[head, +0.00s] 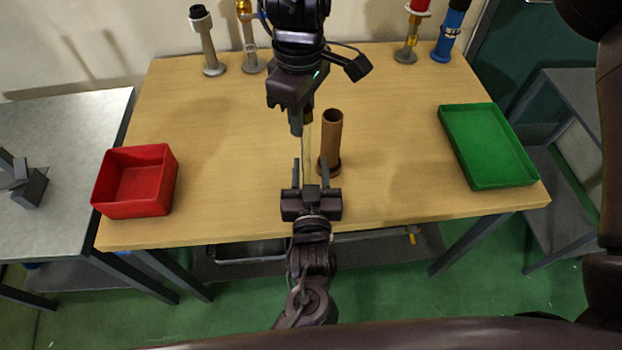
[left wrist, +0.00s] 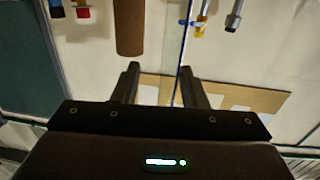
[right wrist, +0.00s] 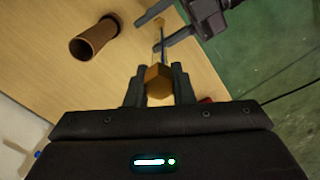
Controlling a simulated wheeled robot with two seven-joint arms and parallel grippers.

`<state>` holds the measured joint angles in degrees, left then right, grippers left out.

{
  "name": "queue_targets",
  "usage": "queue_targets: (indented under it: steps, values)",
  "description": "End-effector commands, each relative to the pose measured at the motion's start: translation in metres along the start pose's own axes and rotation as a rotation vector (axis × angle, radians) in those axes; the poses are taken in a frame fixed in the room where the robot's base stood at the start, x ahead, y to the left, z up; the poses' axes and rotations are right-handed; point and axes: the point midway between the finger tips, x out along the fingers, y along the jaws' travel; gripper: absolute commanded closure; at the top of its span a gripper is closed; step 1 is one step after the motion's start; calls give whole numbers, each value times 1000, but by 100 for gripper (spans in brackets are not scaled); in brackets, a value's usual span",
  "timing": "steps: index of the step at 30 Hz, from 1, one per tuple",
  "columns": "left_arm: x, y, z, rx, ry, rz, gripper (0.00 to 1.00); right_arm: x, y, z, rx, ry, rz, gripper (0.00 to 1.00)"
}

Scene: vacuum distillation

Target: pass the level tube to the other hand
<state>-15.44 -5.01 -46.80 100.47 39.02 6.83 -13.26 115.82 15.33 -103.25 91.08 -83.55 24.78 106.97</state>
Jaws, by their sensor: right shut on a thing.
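The level tube (head: 306,151) is a thin, clear tube with a blue line along it and a brass hex end (right wrist: 158,84). My right gripper (head: 303,120), the upper one in the head view, is shut on that hex end. My left gripper (head: 311,166) is open below it, with its fingers pointing up the picture. In the left wrist view the tube (left wrist: 174,50) runs down between the open fingers, closer to the right one. Whether it touches that finger I cannot tell. The right wrist view shows the left gripper's fingers (right wrist: 172,27) around the tube's far end.
A brown open cylinder (head: 332,138) stands on the wooden table (head: 400,150) just right of the tube. A red bin (head: 135,182) is at the left and a green tray (head: 488,147) at the right. Several fittings stand along the back edge.

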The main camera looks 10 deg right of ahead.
Motion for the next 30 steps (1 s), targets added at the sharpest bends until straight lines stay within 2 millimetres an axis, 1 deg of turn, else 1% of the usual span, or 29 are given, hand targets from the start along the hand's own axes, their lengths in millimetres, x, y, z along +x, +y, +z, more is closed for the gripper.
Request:
queue_targets:
  steps: [7, 8, 16, 17, 18, 19, 24, 25, 30]
  values:
    - [1, 0, 0, 0, -1, 1, 61, 0, 0, 0, 0, 1, 0, 100]
    - [1, 0, 0, 0, -1, 1, 62, 0, 0, 0, 0, 1, 0, 100]
    - [0, 1, 0, -1, 0, 4, 98, 0, 0, -1, -2, 3, -1, 100]
    - [0, 2, 0, -1, 0, 4, 100, 0, -1, -1, -2, 3, -1, 100]
    - [0, 2, 0, -1, 0, 5, 100, -1, -1, -1, -2, 4, -1, 100]
    - [0, 2, -1, -2, 2, 5, 100, -1, -1, -1, -3, 4, -2, 77]
    - [0, 2, -1, -1, 1, 4, 100, 0, -1, -1, -2, 3, -1, 55]
    - [1, 1, -1, -1, 1, 3, 100, 0, -1, -1, -2, 3, -1, 53]
    - [1, 1, 0, -1, 1, 2, 100, 0, 0, 0, -1, 1, 0, 53]
